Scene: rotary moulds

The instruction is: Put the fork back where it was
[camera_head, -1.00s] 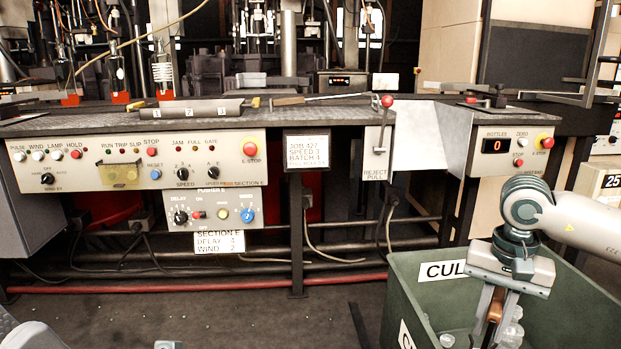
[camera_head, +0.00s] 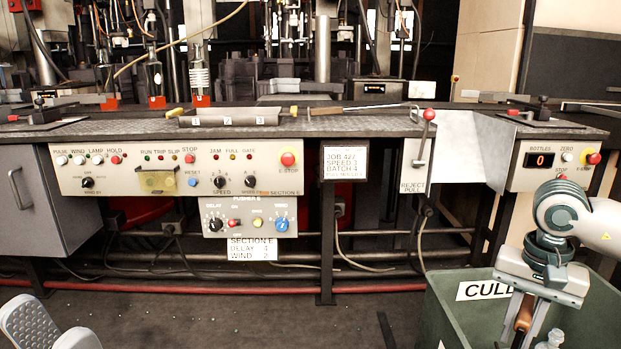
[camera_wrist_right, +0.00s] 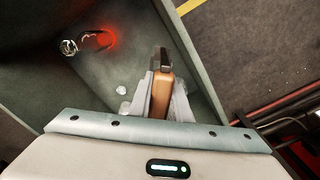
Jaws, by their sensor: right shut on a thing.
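My right gripper (camera_head: 524,318) is shut on a brown wooden handle (camera_wrist_right: 162,92) with a dark metal end, inside the mouth of the green cull bin (camera_head: 470,318). Most of the held tool is hidden by the fingers, so I cannot tell whether it is the fork. A long thin tool with a brown handle (camera_head: 328,111) and a metal shaft lies on the bench top, left of the reject lever.
The bin holds clear glass pieces (camera_wrist_right: 122,90) and a red-glowing glass piece (camera_wrist_right: 98,40). A dark tray (camera_head: 228,119) numbered 1 to 3 is on the bench. The reject lever (camera_head: 429,115) stands up at the bench edge.

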